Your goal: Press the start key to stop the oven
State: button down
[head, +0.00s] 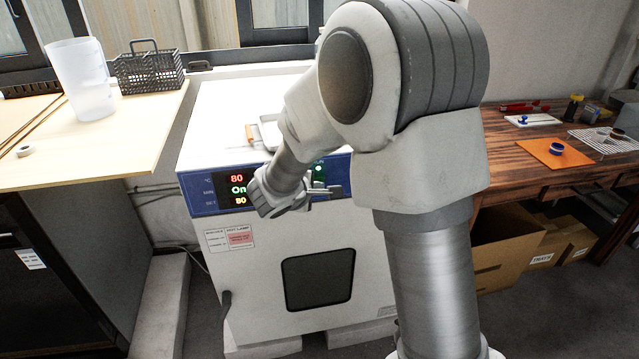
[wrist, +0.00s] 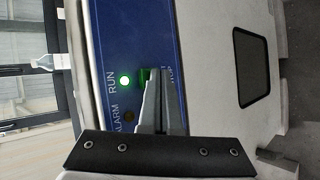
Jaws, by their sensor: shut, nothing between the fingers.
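The drying oven (head: 235,290) is a white box with a blue control panel (head: 200,188). Its display (head: 238,188) reads 80, On and 80. In the wrist view the RUN lamp (wrist: 125,80) glows green, and the ALARM lamp (wrist: 128,117) is dark. The green start key (wrist: 144,75) shows beside the lettering ending in STOP, partly hidden by my fingers. My gripper (wrist: 154,74) is shut and empty, its tips right over the key. I cannot tell whether they touch it. In the head view my gripper (head: 340,190) is in front of the panel's right part.
The oven window (head: 318,280) is below the panel. A pale bench (head: 130,140) with a plastic jug (head: 82,80) and dark basket (head: 148,72) stands left. A wooden table (head: 510,165) with an orange mat (head: 550,153) stands right, cardboard boxes (head: 510,245) beneath.

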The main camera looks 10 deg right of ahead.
jog(key=shift+w, duration=0.4)
jog(key=shift+s, duration=0.1)
dwell(0.5)
jog(key=shift+s+b, duration=0.8)
jog(key=shift+s, duration=0.35)
jog(key=s+b, duration=0.2)
jog(key=s, duration=0.3)
